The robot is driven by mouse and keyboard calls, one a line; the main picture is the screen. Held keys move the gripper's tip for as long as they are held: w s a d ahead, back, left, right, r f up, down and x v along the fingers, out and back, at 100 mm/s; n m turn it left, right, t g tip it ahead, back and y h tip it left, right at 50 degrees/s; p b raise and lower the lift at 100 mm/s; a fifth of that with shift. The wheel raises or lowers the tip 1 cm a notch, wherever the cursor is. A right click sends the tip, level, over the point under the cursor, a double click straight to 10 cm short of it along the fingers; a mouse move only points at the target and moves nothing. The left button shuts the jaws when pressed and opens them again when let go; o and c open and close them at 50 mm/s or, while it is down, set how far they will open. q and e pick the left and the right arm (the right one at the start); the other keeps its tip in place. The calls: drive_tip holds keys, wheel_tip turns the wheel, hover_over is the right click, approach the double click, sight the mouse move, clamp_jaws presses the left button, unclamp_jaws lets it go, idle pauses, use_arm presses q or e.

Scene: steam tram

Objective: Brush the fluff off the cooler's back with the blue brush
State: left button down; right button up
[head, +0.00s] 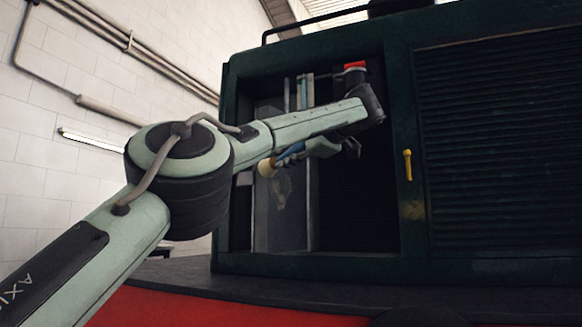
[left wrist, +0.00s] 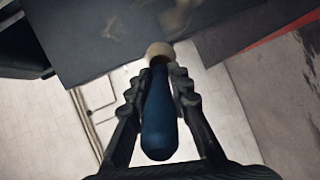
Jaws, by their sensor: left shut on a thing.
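The blue brush (left wrist: 159,115) is held by its handle between the fingers of my left gripper (left wrist: 158,88). In the head view the gripper (head: 292,157) is inside the open bay, and the brush's pale head (head: 266,167) points left. The cooler's back (head: 290,222) looks like the upright grey panel in the bay; it also shows as a dark face in the left wrist view (left wrist: 75,50). Faint pale fluff (head: 281,187) shows on the panel, just below the brush head. Whether the bristles touch the panel I cannot tell. My right gripper is out of view.
A dark ledge (head: 300,285) runs below. Upright pipes (head: 303,92) stand inside the bay.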

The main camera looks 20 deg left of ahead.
use_arm(q)
drive_tip(key=shift+w+f, duration=0.3)
drive_tip(key=shift+f, duration=0.6)
drive_tip(key=w+f+p, duration=0.1)
drive_tip(key=p, duration=0.1)
drive_tip(key=w+d+p, duration=0.1)
drive_tip(key=w+p, duration=0.1)
drive_tip(key=w+f+p, duration=0.1)
drive_tip(key=p, duration=0.1)
drive_tip(key=shift+w+d+f, duration=0.35)
drive_tip(key=shift+w+d, duration=0.05)
idle(2.1)
